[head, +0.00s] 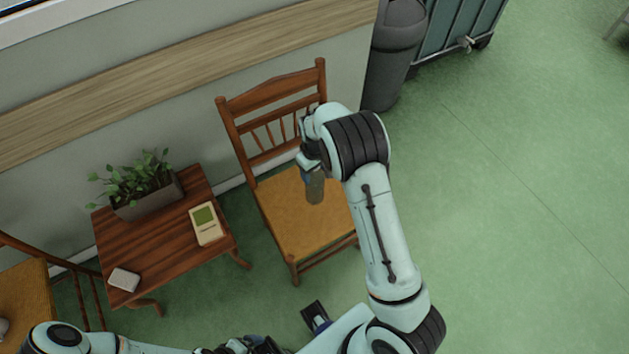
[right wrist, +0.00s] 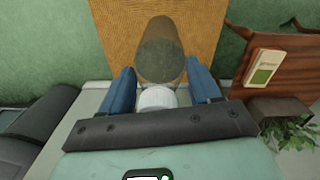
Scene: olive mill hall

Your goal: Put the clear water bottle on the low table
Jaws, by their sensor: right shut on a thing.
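The clear water bottle (head: 314,188) is in my right gripper (head: 309,168), over the woven seat of the wooden chair. In the right wrist view the bottle (right wrist: 160,52) is see-through, with a white cap between the blue fingers of my right gripper (right wrist: 160,86). I cannot tell whether its base touches the seat. The low table (head: 160,242) is dark wood and stands left of the chair; part of it shows in the right wrist view (right wrist: 290,62). My left gripper (head: 316,317) is partly visible at the bottom of the head view, and its opening is unclear.
The chair's backrest (head: 274,105) rises behind the bottle. Another chair (head: 24,300) stands left.

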